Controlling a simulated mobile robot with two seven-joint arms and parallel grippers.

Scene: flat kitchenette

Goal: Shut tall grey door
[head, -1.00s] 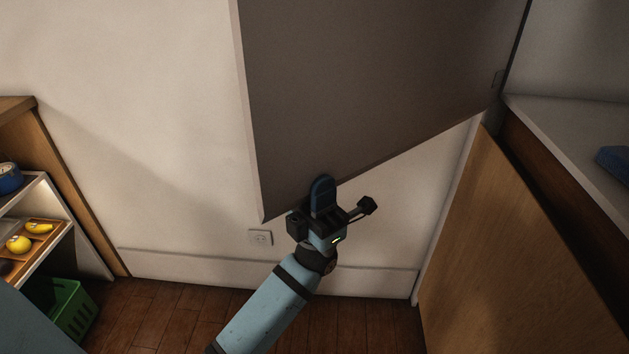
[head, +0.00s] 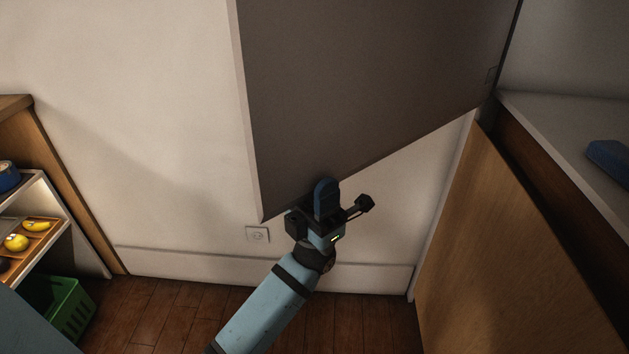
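The tall grey door (head: 365,85) stands open, filling the upper middle of the head view. Its free edge is on the left and its right edge meets the cabinet side. Its top is out of view. My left gripper (head: 326,202) is at the door's lower edge, near the bottom left corner, and its dark finger overlaps that edge. I cannot tell whether it touches the door. Only one finger shows clearly, so its opening cannot be judged. My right gripper is not in view.
A wooden panel (head: 500,240) leans out at the right below a counter (head: 560,115) with a blue object (head: 608,158). At the left are a shelf unit (head: 60,195) with fruit and a green basket (head: 68,308). A wall socket (head: 258,235) is behind the gripper.

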